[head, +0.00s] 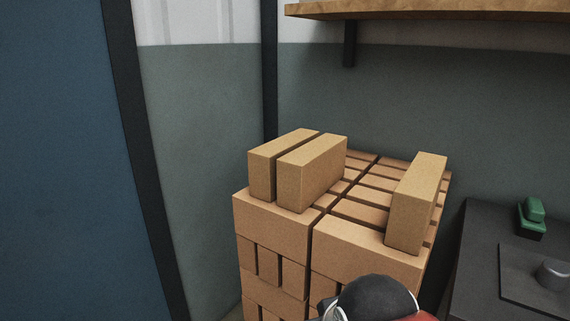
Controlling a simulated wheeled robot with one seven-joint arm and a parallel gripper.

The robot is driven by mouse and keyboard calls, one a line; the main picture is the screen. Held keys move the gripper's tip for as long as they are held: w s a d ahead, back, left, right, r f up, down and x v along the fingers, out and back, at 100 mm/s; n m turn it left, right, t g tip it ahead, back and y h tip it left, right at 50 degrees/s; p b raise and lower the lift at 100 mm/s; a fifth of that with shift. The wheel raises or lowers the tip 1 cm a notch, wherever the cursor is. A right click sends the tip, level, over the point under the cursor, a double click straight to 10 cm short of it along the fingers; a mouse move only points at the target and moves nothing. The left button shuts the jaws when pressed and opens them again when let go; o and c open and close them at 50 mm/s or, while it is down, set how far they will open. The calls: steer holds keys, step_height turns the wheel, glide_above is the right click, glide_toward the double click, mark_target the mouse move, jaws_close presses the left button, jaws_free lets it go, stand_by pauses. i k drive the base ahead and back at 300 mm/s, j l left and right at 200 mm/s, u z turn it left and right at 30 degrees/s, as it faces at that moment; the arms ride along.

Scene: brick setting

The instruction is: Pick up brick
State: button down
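Three tan bricks stand on edge on top of a stack of like bricks (275,222). Two of them, a left brick (262,175) and a second brick (300,185), stand side by side with a narrow gap at the left of the stack. The third brick (410,215) stands apart at the right end. A dark rounded part with some red at the bottom edge looks like part of my arm, and it hides some of the stack's lower front. My gripper's fingers are not in view.
A dark table (490,225) stands right of the stack, with a green object (531,217) and a plate with a grey knob (553,273) on it. A wooden shelf (440,11) hangs above at the right. A blue panel (60,160) fills the left. The stack's top between the standing bricks is clear.

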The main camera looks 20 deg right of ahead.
mark_target(414, 198)
steer(key=k+l+z, duration=0.45)
steer(key=k+l, duration=0.25)
steer(key=k, duration=0.15)
steer(key=i, duration=0.5)
